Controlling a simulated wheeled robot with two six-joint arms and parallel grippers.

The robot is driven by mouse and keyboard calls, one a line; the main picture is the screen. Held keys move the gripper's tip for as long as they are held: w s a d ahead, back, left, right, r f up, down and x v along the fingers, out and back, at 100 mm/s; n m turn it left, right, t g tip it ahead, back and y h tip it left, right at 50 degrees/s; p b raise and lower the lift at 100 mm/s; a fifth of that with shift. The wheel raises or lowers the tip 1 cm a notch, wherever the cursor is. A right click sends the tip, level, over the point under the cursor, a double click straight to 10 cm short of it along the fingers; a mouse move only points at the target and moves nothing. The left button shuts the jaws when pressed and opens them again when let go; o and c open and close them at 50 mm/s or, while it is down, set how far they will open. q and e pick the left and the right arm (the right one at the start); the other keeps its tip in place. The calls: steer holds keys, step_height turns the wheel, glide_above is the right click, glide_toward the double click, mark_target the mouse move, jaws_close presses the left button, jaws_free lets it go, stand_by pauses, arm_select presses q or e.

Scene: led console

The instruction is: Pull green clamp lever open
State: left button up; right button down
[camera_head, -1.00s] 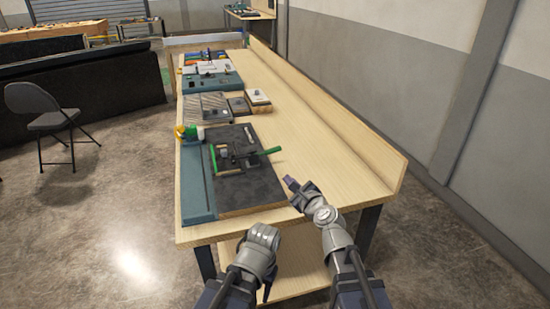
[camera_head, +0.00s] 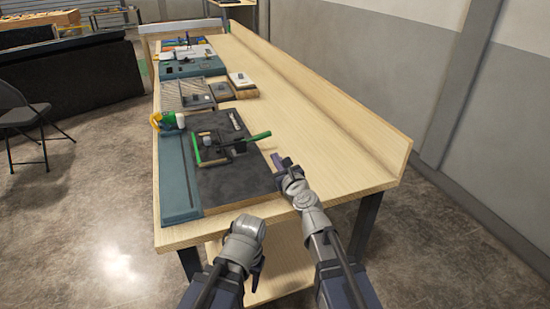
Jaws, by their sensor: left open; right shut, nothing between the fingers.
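The green clamp lever (camera_head: 257,137) sticks out to the right from a small dark clamp fixture (camera_head: 225,148) on a dark board (camera_head: 240,183) on the workbench. The lever lies low, tilted slightly up toward its outer end. My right gripper (camera_head: 277,160) is shut and empty, just below and right of the lever's end, apart from it. My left gripper (camera_head: 256,280) hangs in front of the bench's near edge, open; its fingers are mostly hidden behind the wrist.
A teal strip (camera_head: 177,180) borders the board's left side, with a green and yellow tool (camera_head: 168,121) at its far end. Several panels and boxes stand farther back. The bench top (camera_head: 310,140) right of the board is clear, with a raised ledge (camera_head: 340,110) along its right side.

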mark_target(258, 138)
steer(key=x, duration=0.9)
steer(key=shift+b, duration=0.3)
arm_select(q)
steer(key=shift+f, duration=0.35)
arm_select(e)
steer(key=shift+s, duration=0.1)
